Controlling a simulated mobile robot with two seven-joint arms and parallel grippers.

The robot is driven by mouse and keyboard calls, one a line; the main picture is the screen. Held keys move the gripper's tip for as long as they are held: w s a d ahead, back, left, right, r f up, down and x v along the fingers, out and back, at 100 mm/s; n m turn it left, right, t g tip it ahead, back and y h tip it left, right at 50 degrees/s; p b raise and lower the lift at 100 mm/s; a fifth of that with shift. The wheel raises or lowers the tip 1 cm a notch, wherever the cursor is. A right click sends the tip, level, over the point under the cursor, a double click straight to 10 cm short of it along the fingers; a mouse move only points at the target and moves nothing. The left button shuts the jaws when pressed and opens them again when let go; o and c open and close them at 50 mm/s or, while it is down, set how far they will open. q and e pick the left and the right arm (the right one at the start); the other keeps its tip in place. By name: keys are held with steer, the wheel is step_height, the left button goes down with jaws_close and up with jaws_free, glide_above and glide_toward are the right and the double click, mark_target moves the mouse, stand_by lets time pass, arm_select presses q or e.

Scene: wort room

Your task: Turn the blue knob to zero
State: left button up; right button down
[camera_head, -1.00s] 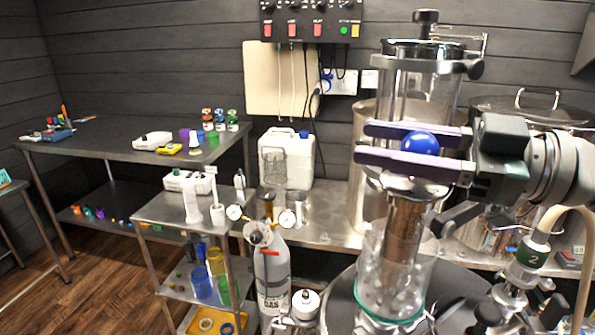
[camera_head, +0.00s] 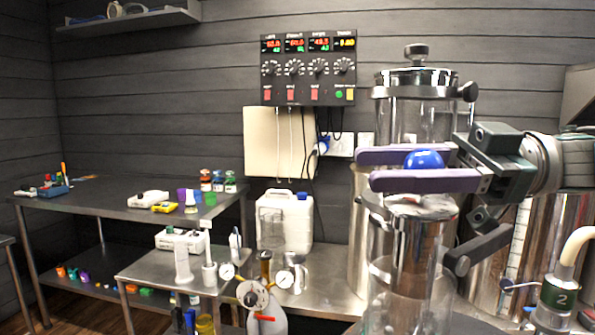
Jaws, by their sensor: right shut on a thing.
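The blue knob (camera_head: 424,159) is a round, shiny ball at the top of the metal and glass column (camera_head: 417,225) at right of centre. My right gripper (camera_head: 415,168) comes in from the right. Its two long purple fingers lie on either side of the knob and are shut on it. The upper part of the knob shows above the near finger; its lower part is hidden. No scale or zero mark can be made out on it. My left gripper is not in view.
A control panel (camera_head: 308,68) with lit displays and dials hangs on the back wall. A tall glass cylinder (camera_head: 416,112) stands behind my right gripper. A white jug (camera_head: 284,221) and steel tables (camera_head: 98,208) with bottles and small containers are at the left.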

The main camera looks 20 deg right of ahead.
steer(key=shift+c, duration=2.1)
jaws_free()
steer(key=shift+d+f+b, duration=0.1)
steer(key=shift+d+b, duration=0.2)
steer(key=shift+d, duration=0.15)
steer(key=b+v, duration=0.3)
steer(key=v, duration=0.6)
steer(key=shift+b, duration=0.3)
steer(key=shift+s, duration=0.1)
